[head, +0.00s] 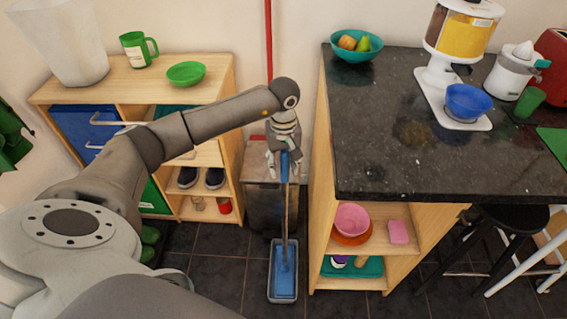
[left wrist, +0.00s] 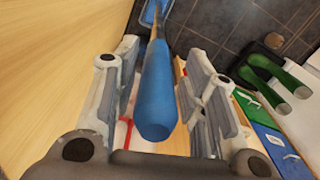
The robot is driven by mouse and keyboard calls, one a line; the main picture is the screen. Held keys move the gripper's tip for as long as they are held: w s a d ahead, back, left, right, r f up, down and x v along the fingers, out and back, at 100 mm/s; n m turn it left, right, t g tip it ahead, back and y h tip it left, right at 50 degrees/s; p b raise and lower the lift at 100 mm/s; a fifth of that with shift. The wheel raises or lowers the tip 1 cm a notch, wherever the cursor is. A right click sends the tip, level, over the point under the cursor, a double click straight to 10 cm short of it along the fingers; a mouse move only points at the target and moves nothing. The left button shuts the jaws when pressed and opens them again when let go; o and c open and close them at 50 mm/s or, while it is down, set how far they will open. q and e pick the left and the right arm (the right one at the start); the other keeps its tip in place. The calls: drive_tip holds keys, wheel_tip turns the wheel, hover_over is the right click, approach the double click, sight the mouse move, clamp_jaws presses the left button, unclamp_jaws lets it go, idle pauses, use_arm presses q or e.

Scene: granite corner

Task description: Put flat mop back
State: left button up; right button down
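The flat mop (head: 284,225) stands nearly upright in the gap between the shelf unit and the granite counter. It has a blue grip on top and a thin shaft. Its blue lower end is in a blue-grey tray (head: 275,297) on the floor. My left gripper (head: 284,150) is at the top of the mop. In the left wrist view the blue grip (left wrist: 158,95) lies between the two spread fingers (left wrist: 160,100). A gap shows on its left, and the right finger is close to it; contact there is unclear. My right gripper is out of view.
A granite counter (head: 440,150) with open shelves stands close on the right. A wooden shelf unit (head: 205,75) is on the left, its edge near my left arm. A brown bin (head: 262,195) and a red pole (head: 268,40) are behind the mop. Dark floor tiles are clear in front.

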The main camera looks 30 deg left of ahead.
use_arm(q)
wheel_tip(320, 180, up, 12)
drive_tip(key=shift+r+b, duration=0.1)
drive_tip(key=shift+b, duration=0.85)
